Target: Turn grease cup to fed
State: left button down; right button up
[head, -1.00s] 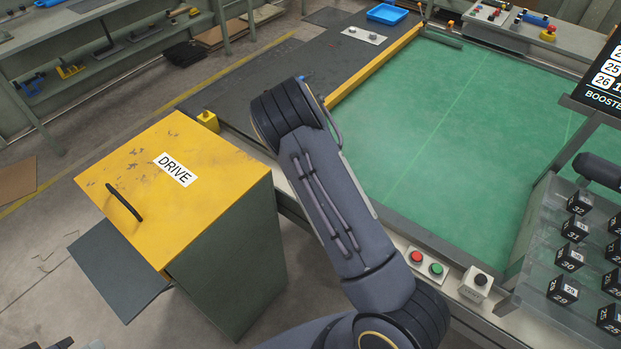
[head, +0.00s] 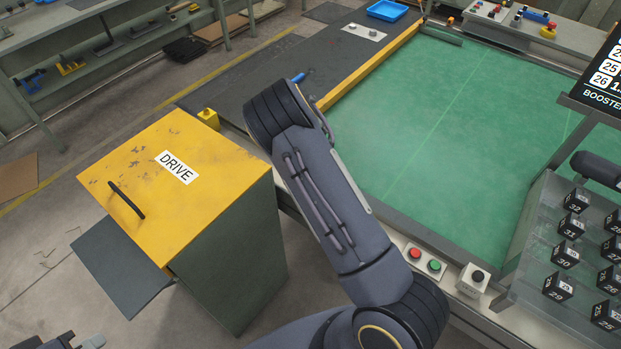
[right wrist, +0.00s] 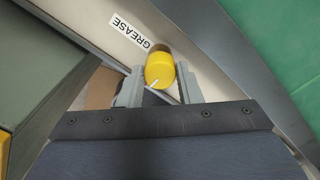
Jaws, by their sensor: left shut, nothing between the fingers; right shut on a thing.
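The grease cup (right wrist: 160,68) is a yellow round knob with a short white line on its face, beside a GREASE label (right wrist: 128,34) on a pale metal rail. My right gripper (right wrist: 160,80) is shut on the cup, one grey finger on each side of it. In the right wrist view the white line slants toward the lower left. In the head view my right arm hides the cup and that gripper. My left gripper (head: 84,341) shows only partly at the bottom left edge of the head view, shut and empty, away from the cup.
A yellow-topped DRIVE cabinet (head: 195,205) with a black handle stands left of my right arm. A green belt surface (head: 430,120) lies beyond the rail. Red and green buttons (head: 425,259) and a rack of numbered black blocks (head: 565,255) are at the right.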

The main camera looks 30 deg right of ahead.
jog(key=shift+w, duration=0.1)
jog(key=o, duration=1)
jog(key=shift+c, duration=0.2)
notch_tip(320, 180, up, 7)
jog(key=shift+r+b, duration=0.2)
jog(key=shift+b, duration=0.2)
jog(key=shift+r, duration=0.25)
